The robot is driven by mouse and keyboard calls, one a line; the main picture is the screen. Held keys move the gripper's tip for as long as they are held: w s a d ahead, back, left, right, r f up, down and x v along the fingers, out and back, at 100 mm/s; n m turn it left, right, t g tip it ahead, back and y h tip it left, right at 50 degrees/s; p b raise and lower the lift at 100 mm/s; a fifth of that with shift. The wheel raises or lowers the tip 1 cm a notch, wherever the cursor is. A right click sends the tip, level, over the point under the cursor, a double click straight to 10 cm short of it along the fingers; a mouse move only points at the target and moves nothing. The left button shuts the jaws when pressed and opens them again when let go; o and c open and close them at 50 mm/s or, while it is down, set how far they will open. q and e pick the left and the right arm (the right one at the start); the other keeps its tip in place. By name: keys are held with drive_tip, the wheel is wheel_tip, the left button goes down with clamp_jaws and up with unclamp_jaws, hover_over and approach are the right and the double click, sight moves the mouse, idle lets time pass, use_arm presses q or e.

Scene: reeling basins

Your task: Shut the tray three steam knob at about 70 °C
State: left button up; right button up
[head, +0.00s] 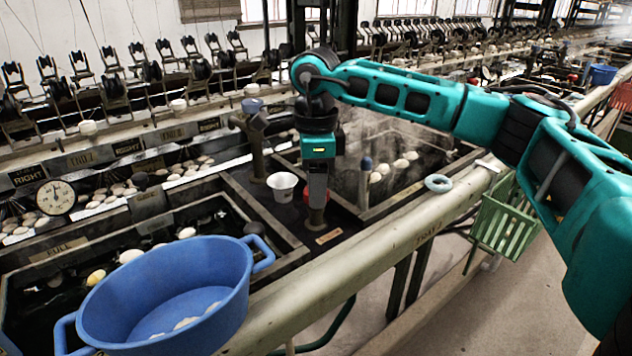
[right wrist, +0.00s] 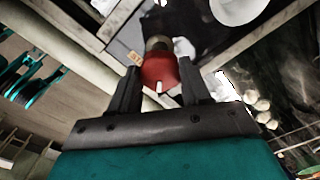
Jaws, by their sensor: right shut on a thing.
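The red steam knob (head: 308,194) sits on a short post between two basins, mostly hidden behind my right gripper (head: 317,200) in the head view. In the right wrist view the red knob (right wrist: 160,72), with a white mark on its front, lies between the two fingers of my right gripper (right wrist: 158,88). The gripper is shut on it from above. Steam rises over the dark water of the basin (head: 408,200) on the right. A round dial (head: 56,197) stands at the far left; its reading is too small to tell. My left gripper is not in view.
A white cup (head: 282,187) stands just left of the knob. A large blue tub (head: 165,295) sits at the front left. A green basket (head: 505,220) hangs at the right. Reeling frames line the back.

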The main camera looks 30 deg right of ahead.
drive_tip(key=o, duration=1.1)
drive_tip(key=shift+c, duration=0.2)
wheel_tip(320, 180, up, 13)
drive_tip(key=p, duration=0.2)
